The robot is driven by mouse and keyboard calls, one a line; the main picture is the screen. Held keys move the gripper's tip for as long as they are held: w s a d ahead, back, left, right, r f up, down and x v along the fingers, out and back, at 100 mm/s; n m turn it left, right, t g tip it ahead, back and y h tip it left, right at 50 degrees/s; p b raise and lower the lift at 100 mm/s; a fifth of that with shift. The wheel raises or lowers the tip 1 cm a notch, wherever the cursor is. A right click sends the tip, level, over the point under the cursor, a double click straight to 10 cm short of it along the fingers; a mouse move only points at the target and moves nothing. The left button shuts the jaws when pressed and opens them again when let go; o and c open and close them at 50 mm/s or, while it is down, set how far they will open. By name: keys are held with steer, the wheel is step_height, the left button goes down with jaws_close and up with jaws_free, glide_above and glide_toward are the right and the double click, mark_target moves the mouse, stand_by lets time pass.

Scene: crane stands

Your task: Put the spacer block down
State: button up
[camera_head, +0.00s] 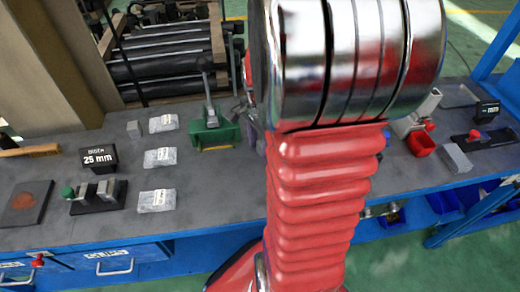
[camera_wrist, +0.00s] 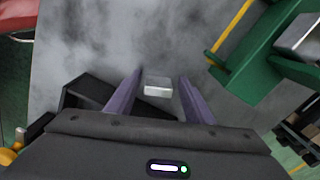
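In the wrist view a small silver-grey spacer block (camera_wrist: 158,87) shows between the two purple fingers of my gripper (camera_wrist: 160,78). A narrow strip of grey surface shows on each side of the block, so the fingers look open and apart from it. The block appears to be at or near the grey bench top (camera_wrist: 100,40); its exact height cannot be told. In the head view my red arm and its chrome joint hide the block and most of the gripper.
A green fixture (camera_wrist: 250,72) stands to the right in the wrist view; it also shows in the head view (camera_head: 214,133). A dark object (camera_wrist: 88,92) lies left of the fingers.

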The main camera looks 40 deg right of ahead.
steer(key=c, duration=1.1)
steer(key=shift+o, duration=0.2)
steer(key=shift+r, duration=0.1)
step_height(320, 180, up, 10)
steer(key=shift+f, duration=0.1)
